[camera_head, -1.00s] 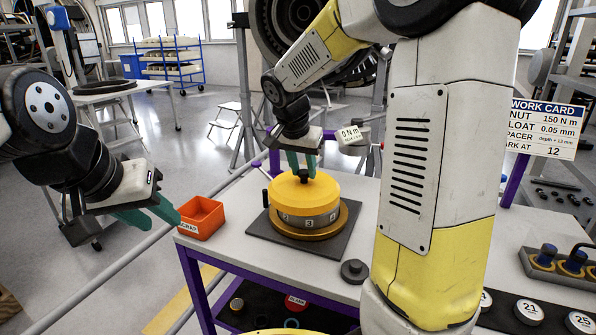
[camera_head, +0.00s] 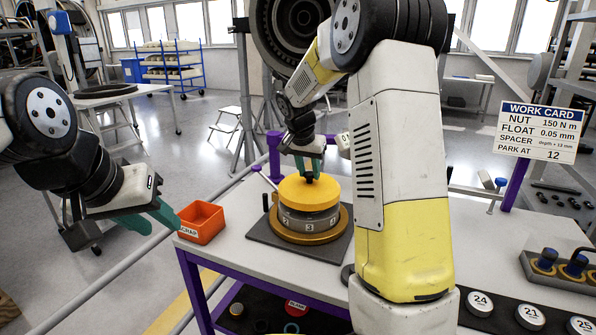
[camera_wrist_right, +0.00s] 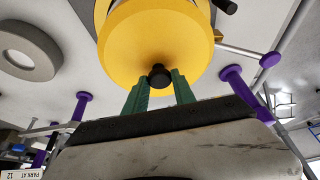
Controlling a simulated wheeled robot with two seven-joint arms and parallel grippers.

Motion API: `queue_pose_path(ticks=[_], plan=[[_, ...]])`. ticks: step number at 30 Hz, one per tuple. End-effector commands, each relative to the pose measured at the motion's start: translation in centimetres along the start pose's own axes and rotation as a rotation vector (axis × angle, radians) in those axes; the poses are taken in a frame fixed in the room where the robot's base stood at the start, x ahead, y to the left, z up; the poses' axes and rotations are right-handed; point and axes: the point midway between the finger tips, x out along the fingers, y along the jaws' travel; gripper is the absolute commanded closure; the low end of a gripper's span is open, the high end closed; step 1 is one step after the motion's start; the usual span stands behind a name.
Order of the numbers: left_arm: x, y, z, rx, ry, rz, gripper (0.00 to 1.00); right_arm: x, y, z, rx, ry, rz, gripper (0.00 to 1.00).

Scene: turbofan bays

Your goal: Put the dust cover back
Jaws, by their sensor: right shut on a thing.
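The dust cover looks to be the yellow round cap (camera_head: 309,190) with a black knob on top; it fills the top of the right wrist view (camera_wrist_right: 155,40). It is on or just above the grey numbered ring (camera_head: 310,224), roughly centred over it; I cannot tell whether it is fully seated. My right gripper (camera_head: 309,172) points down at the cap, its green fingers shut on the black knob (camera_wrist_right: 160,76). My left gripper (camera_head: 152,217) is open and empty, off the bench's left edge near the orange bin.
The numbered unit stands on a dark mat (camera_head: 265,232) on the grey bench. The orange scrap bin (camera_head: 200,223) is to its left. My right arm hides part of the bench. Purple posts (camera_head: 274,155) stand behind; numbered round pieces (camera_head: 480,303) lie at the front right.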

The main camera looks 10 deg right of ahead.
Motion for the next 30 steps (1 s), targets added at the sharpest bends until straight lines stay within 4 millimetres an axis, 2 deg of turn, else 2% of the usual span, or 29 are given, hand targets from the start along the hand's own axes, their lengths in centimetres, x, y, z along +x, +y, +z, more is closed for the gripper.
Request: queue_pose_path(ticks=[18,19,21,30], plan=[[0.0,0.0,0.0,0.0,0.0,0.0,0.64,1.1,0.0,0.5,-0.001,0.0,0.0,1.0],[0.0,0.0,0.0,0.0,0.0,0.0,0.64,1.1,0.0,0.5,-0.001,-0.001,0.0,0.63],[0.0,0.0,0.0,0.0,0.0,0.0,0.64,1.1,0.0,0.5,-0.001,-0.001,0.0,0.49],[0.0,0.0,0.0,0.0,0.0,0.0,0.64,1.1,0.0,0.5,-0.001,-0.001,0.0,0.47]])
